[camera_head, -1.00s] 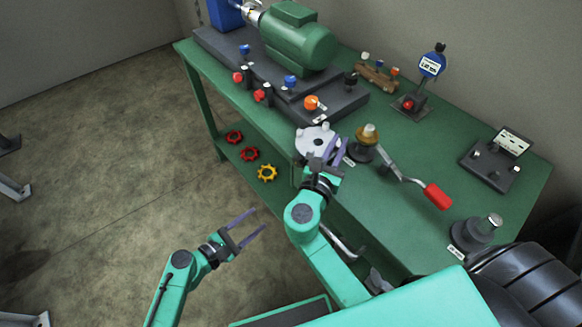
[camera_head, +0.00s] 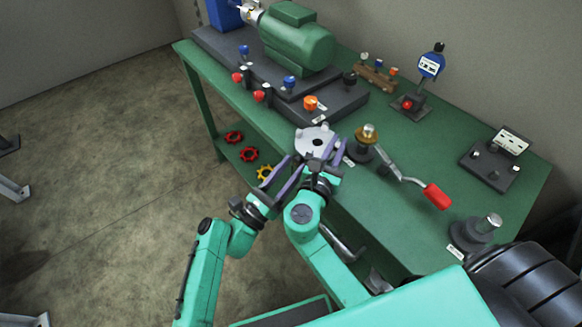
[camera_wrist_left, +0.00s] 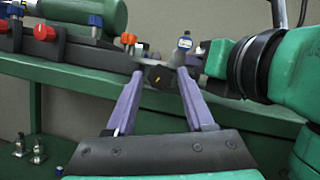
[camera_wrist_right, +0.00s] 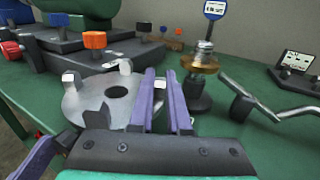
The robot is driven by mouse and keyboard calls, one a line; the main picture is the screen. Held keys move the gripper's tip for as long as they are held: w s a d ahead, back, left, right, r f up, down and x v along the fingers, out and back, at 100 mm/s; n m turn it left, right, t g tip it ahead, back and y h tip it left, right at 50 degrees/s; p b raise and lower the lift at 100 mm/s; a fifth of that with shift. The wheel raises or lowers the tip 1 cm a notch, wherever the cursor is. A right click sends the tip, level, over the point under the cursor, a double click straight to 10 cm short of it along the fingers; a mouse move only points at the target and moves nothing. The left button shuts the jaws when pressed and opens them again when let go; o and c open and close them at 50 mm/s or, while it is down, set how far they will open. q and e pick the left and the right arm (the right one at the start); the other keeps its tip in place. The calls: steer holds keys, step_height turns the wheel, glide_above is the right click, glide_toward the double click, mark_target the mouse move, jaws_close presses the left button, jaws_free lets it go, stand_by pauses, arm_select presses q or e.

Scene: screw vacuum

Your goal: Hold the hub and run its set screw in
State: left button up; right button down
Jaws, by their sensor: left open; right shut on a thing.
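The hub appears to be the pale grey disc with a centre hole and short lugs (camera_head: 316,141). It also shows in the right wrist view (camera_wrist_right: 95,106). My right gripper (camera_head: 338,152) is shut at the near right side of the disc, its fingers close together. My left gripper (camera_head: 293,166) is open and empty, its fingertips just left of and below the disc. In the left wrist view a dark block with a yellow mark (camera_wrist_left: 159,77) lies ahead between the open fingers. I cannot make out the set screw for certain.
A post with a brass collar (camera_head: 367,132) and a crank with a red handle (camera_head: 437,196) stand right of the disc. A green motor (camera_head: 300,45) on a dark base is behind. Red and yellow handwheels (camera_head: 249,154) lie on the lower shelf. The bench's right part has some clear room.

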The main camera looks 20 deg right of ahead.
arm_select(q)
steer(key=shift+d, duration=0.15)
jaws_close()
steer(key=shift+w+m+g, duration=0.1)
steer(key=shift+m+g, duration=0.2)
steer(key=shift+m, duration=0.3)
steer(key=m+g+h, duration=0.1)
steer(key=m, duration=0.2)
steer(key=shift+m+g, duration=0.4)
steer(key=shift+w+m+g+h, duration=0.1)
steer(key=shift+m+g+h, duration=0.2)
steer(key=shift+m+g, duration=0.8)
steer(key=shift+m+g+h, duration=0.3)
steer(key=shift+m+g, duration=0.1)
steer(key=shift+m, duration=1.7)
